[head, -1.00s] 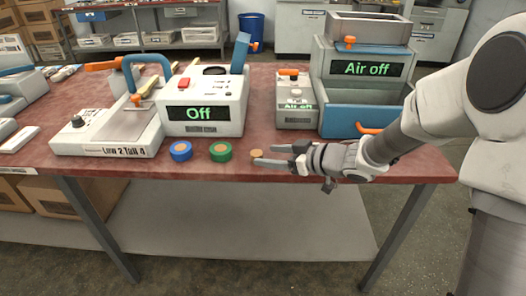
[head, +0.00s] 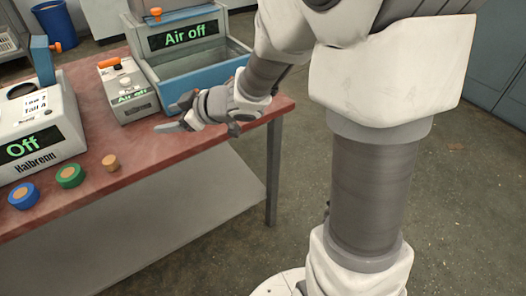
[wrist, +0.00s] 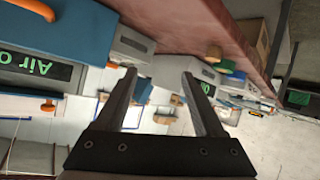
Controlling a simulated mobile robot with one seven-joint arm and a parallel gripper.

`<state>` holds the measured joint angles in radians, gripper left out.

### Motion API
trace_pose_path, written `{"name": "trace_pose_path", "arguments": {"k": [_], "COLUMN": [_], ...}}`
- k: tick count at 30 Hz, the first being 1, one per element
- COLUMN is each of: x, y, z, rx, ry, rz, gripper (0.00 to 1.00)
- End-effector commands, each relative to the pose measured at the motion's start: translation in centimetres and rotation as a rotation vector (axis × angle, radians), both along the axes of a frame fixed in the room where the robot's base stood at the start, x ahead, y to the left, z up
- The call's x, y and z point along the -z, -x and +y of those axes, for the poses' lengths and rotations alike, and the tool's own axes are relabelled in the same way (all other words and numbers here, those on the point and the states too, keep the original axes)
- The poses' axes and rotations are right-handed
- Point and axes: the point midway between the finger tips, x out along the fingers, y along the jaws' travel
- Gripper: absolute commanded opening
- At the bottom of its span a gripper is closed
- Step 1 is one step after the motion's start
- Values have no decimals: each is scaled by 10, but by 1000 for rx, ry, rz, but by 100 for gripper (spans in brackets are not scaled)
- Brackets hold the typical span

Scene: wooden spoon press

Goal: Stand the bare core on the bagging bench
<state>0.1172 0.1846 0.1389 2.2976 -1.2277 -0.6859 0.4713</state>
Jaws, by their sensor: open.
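The bare core (head: 111,162), a short tan cylinder, stands upright on the red bench top (head: 150,160) near its front edge in the head view. It is to the right of the green-wrapped roll (head: 69,175) and apart from it. My gripper (head: 165,117) is open and empty, to the right of and behind the core, clear of it. The wrist view shows both fingers spread (wrist: 159,74) with nothing between them. A small tan-orange spot beside the green roll (wrist: 225,68) there looks like the core (wrist: 214,53), but it is blurred.
A blue-wrapped roll (head: 23,195) lies left of the green one. Bare bench top lies between the core and my gripper.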

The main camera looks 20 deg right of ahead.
Motion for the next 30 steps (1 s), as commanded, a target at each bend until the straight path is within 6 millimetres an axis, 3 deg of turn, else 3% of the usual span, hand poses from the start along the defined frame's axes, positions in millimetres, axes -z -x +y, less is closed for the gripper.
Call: {"name": "trace_pose_path", "arguments": {"k": [1, 5, 9, 13, 17, 22, 25, 30], "x": [-19, -52, -78, -88, -84, -73, -69, -66], "y": [-6, -3, 31, 83, 145, 212, 236, 251], "z": [-20, -77, -131, -163, -174, -161, -151, -143], "rx": [103, 374, 632, 815, 926, 948, 931, 914], "ry": [51, 157, 216, 221, 186, 120, 92, 77], "rz": [-35, -54, 6, 127, 296, 504, 584, 634], "gripper": [70, 70, 70, 70, 70, 70, 70, 70]}}
